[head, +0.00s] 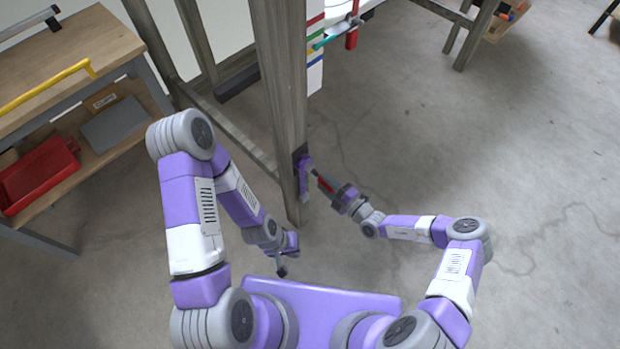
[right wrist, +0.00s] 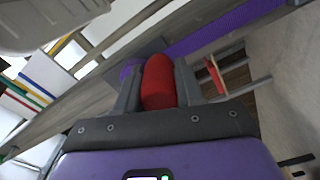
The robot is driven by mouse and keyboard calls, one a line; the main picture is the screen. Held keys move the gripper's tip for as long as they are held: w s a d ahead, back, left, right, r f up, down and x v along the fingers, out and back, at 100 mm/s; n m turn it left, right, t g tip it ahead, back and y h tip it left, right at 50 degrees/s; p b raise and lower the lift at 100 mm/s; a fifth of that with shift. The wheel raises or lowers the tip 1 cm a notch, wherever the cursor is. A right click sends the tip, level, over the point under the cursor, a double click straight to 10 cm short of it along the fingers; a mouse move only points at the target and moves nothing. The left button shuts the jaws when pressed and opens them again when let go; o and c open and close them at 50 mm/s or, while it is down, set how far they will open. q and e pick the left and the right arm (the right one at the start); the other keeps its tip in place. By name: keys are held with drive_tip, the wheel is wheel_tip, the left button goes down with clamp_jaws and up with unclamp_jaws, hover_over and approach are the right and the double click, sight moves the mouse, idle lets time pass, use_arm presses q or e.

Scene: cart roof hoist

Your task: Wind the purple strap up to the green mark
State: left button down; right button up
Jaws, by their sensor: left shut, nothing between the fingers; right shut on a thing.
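A purple strap (right wrist: 225,27) lies along a wooden post in the right wrist view. In the head view, purple winch parts (head: 304,164) sit low on the wooden post (head: 285,90). My right gripper (head: 321,181) is beside them, shut on a red handle (right wrist: 158,82), which stands between both fingers in the right wrist view. A white board (head: 315,78) with coloured stripes, green among them, stands behind the post; it also shows in the right wrist view (right wrist: 40,73). My left gripper (head: 282,268) is shut and empty, low and left of the post.
A wooden workbench (head: 75,55) with a yellow bar (head: 45,86) stands at the left. A red bin (head: 38,175) is on its lower shelf. A teal bar and a red part (head: 352,38) show behind the post. The concrete floor (head: 520,150) at the right is clear.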

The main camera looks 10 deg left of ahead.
drive_tip(key=shift+a+r, duration=0.1)
drive_tip(key=shift+r, duration=0.15)
drive_tip(key=shift+w+d+r, duration=0.4)
drive_tip(key=shift+w+r, duration=0.15)
drive_tip(key=shift+w, duration=0.05)
drive_tip(key=shift+w+d+r, duration=0.4)
drive_tip(key=shift+w+r, duration=0.1)
drive_tip(key=shift+w, duration=0.05)
drive_tip(key=r, duration=0.1)
drive_tip(key=r+p, duration=0.1)
drive_tip(key=w+r, duration=0.1)
drive_tip(key=shift+d+r+p, duration=0.3)
drive_tip(key=shift+d, duration=0.1)
